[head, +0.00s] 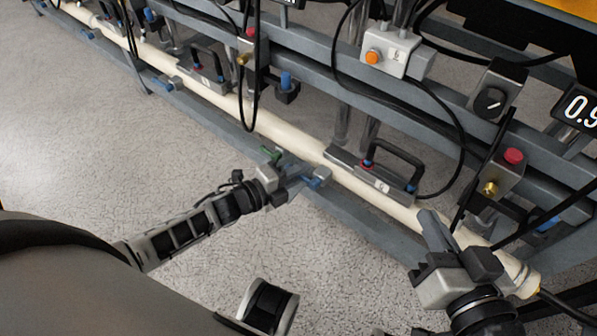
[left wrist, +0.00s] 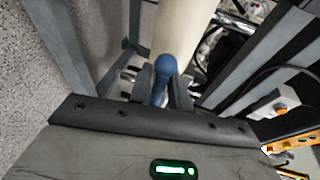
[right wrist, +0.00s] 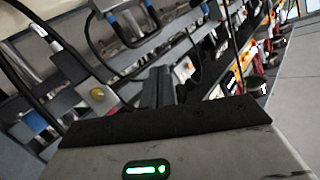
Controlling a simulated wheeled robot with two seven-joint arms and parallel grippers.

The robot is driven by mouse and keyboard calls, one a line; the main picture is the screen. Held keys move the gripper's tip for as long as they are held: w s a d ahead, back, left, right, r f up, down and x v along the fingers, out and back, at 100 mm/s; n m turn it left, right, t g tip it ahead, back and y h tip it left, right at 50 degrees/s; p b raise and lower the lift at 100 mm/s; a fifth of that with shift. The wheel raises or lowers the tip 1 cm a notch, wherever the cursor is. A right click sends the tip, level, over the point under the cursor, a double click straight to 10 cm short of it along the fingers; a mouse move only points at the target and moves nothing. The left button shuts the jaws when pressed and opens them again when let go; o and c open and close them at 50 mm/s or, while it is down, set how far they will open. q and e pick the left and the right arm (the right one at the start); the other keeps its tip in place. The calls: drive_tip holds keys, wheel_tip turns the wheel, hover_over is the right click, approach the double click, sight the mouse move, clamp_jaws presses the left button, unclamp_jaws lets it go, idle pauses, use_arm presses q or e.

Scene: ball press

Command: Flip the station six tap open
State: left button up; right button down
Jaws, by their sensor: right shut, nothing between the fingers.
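A blue tap lever (head: 318,179) sits on the cream pipe (head: 375,195), below a station with a black bar handle (head: 398,160). My left gripper (head: 303,174) is at this lever. In the left wrist view the round-ended blue lever (left wrist: 163,75) lies in line with the gap between my fingers, in front of the pipe (left wrist: 185,30). I cannot tell whether the fingers press on it. My right gripper (head: 432,228) is shut and empty, beside the pipe further right. It also shows in the right wrist view (right wrist: 160,86). The station number is too small to read surely.
A grey box with an orange button (head: 373,57) is on the upper rail. A dial box (head: 490,100), a red button (head: 513,156) and a display (head: 580,108) are to the right. Black cables loop in front of the rails. The speckled floor (head: 90,120) is clear at left.

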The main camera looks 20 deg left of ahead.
use_arm(q)
drive_tip(key=shift+o, duration=0.8)
